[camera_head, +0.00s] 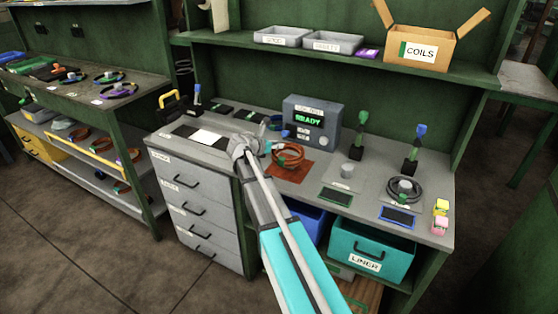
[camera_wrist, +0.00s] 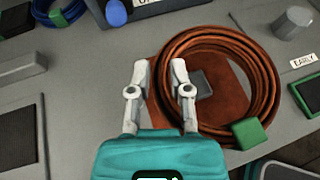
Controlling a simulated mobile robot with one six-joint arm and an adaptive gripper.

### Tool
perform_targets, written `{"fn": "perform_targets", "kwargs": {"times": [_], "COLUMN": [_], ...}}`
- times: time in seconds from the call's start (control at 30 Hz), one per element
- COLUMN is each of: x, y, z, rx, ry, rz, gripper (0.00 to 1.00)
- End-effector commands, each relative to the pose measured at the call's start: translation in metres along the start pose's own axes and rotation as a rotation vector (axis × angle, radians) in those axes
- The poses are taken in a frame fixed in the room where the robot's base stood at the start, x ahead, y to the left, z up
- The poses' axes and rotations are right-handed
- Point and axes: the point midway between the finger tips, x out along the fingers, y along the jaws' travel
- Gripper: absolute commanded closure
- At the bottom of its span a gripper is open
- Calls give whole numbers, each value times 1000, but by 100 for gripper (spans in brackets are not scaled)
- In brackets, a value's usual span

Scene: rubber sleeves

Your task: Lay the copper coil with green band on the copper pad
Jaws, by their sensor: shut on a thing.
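The copper coil (camera_head: 290,153) is a ring of several orange-brown turns. In the wrist view the coil (camera_wrist: 268,85) shows its green band (camera_wrist: 249,134) at the lower right. The copper pad (camera_head: 294,171) is a flat reddish-brown square under the coil; part of the pad (camera_wrist: 229,90) shows through the ring, with a small grey square on it. My gripper (camera_wrist: 159,72) is shut on the coil's left side, one finger on either side of the turns. In the head view my gripper (camera_head: 264,149) is left of the coil. Whether the coil touches the pad is unclear.
A grey device reading READY (camera_head: 311,120) stands behind the coil. A grey post (camera_head: 346,171) and a black coil (camera_head: 405,189) stand to the right. Dark pads and a white card (camera_head: 206,137) lie left. A shelf above holds trays and the COILS box (camera_head: 420,52).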

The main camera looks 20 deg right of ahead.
Motion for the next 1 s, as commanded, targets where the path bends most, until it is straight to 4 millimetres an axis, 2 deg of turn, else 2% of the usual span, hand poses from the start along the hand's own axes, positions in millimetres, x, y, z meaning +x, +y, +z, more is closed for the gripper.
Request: {"fn": "perform_targets", "kwargs": {"times": [0.03,0.2,0.7,1.0], "x": [7,16,20,34], "y": [2,4,4,5], "z": [-6,-10,-10,-23], "rx": [-2,-2,-2,-2], "ry": [-2,-2,-2,-2], "rz": [-1,1,0,-1], "gripper": [100,100,100,100]}}
